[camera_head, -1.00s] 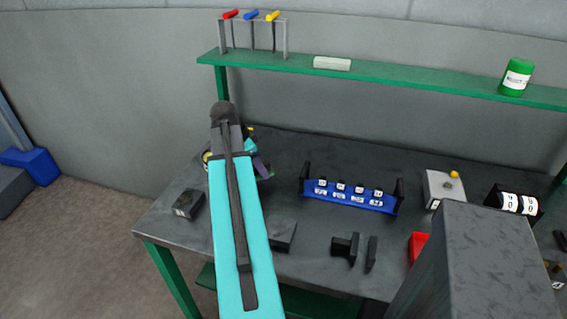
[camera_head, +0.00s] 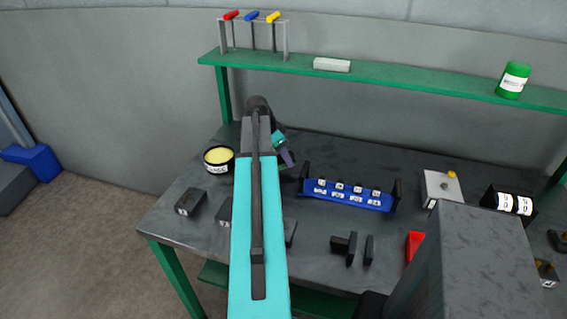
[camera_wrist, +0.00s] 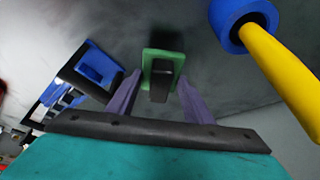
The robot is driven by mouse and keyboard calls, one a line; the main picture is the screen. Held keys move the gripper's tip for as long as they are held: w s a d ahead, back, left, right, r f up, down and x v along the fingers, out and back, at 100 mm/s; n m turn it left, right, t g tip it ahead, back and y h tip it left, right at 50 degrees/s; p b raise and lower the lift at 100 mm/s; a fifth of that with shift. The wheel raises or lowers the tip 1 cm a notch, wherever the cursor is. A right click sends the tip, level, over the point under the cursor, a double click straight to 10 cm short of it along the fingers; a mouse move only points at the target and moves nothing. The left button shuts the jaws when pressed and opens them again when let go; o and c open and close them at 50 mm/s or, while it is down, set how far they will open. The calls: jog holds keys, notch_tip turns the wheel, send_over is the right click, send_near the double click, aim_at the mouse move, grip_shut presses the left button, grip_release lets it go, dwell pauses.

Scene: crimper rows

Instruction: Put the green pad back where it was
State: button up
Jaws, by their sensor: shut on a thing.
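The green pad (camera_wrist: 162,60) shows in the wrist view between the two purple fingers, with a dark grey block on its near face. My gripper (camera_wrist: 159,78) is shut on it. In the head view my gripper (camera_head: 288,160) is over the back left of the table, left of the blue rack. My arm hides part of the table there, and the pad is too small to make out clearly in that view. The pad's former place cannot be told from these frames.
The blue rack (camera_head: 347,196) with small labelled pieces stands right of my gripper. A round tin with a yellow top (camera_head: 219,155) and a dark block (camera_head: 190,202) are left of my arm. Dark pieces (camera_head: 345,246) lie towards the front. A green shelf (camera_head: 400,79) runs above.

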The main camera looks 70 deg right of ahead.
aim_at(283, 162)
jog(key=shift+f, duration=0.15)
jog(key=shift+f+p, duration=0.75)
jog(key=shift+f, duration=0.85)
jog(key=shift+f, duration=0.2)
jog(key=o, duration=1)
jog(key=shift+r, duration=0.35)
jog(key=shift+b+v, duration=1.7)
jog(key=shift+v, duration=4.2)
jog(key=shift+f, duration=0.1)
